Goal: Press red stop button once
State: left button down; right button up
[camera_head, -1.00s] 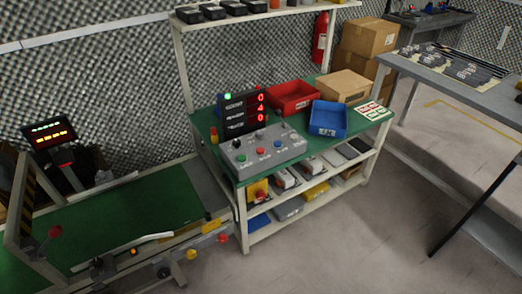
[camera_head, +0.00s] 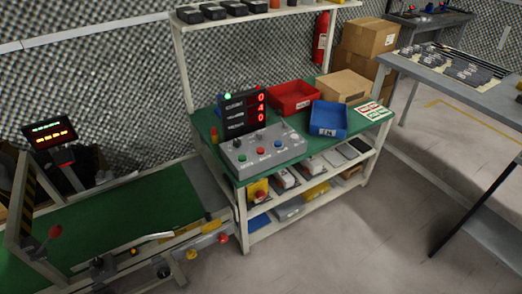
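A grey control box (camera_head: 268,160) sits on the green-topped workbench (camera_head: 205,124). A black display (camera_head: 242,115) behind the box shows a lit green lamp and red digits. Neither of my grippers is in view, and nothing of mine touches the control box.
A red bin (camera_head: 291,96), blue bin (camera_head: 328,119) and cardboard box (camera_head: 343,85) stand on the bench. A green conveyor (camera_head: 130,212) with knobs and a red-ended part (camera_head: 222,238) lies left. A grey table (camera_head: 447,80) is right. The floor (camera_head: 370,220) in front is clear.

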aim_at(260, 150)
jog(key=i+l+u, duration=0.3)
jog(key=i+l, duration=0.15)
jog(key=l, duration=0.15)
jog(key=i+l+u, duration=0.1)
jog(key=l, duration=0.2)
jog(key=i+l+u, duration=0.3)
jog(key=l, duration=0.4)
jog(key=i+l+u, duration=0.15)
jog(key=l, duration=0.25)
jog(key=i+l+u, duration=0.1)
jog(key=l, duration=0.3)
jog(key=i+l+u, duration=0.15)
jog(key=l, duration=0.25)
jog(key=i, duration=0.1)
